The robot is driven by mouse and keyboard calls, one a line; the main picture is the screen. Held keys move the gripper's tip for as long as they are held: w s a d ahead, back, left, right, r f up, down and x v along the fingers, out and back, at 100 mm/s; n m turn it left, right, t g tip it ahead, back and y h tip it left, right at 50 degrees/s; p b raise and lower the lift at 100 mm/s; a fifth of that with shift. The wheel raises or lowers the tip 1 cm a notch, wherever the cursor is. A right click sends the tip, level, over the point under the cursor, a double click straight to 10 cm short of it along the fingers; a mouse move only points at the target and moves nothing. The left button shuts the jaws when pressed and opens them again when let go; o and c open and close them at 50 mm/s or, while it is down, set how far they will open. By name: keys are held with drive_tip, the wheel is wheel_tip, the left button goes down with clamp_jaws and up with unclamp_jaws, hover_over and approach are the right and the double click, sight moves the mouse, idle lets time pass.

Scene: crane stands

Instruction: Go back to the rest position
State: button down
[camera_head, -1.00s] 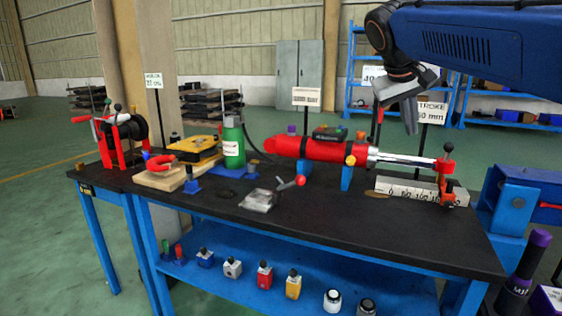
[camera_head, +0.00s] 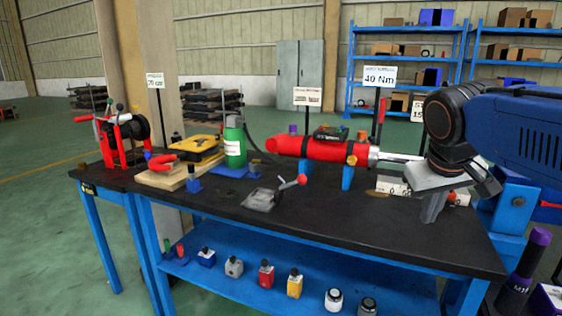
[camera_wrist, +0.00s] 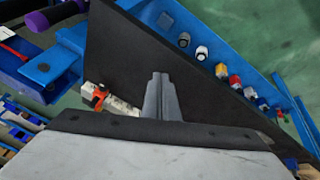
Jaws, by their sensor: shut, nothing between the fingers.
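My gripper (camera_head: 432,212) is at the right of the head view, low over the right end of the black-topped workbench (camera_head: 350,230). Its grey fingers are together with nothing between them. In the wrist view the closed fingers (camera_wrist: 161,98) point at the dark bench top (camera_wrist: 120,55). Whether the fingertips touch the bench top cannot be told.
A white graduated block (camera_wrist: 118,104) with an orange clamp (camera_wrist: 99,95) lies close to the fingers. Small bottles (camera_head: 266,273) line the lower shelf. The bench's front right is clear.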

drive_tip(key=s+a+f+y, duration=0.2)
drive_tip(key=s+f, duration=1.1)
drive_tip(key=f, duration=0.4)
drive_tip(key=shift+s+a+f, duration=0.2)
drive_tip(key=shift+f, duration=0.15)
idle(0.6)
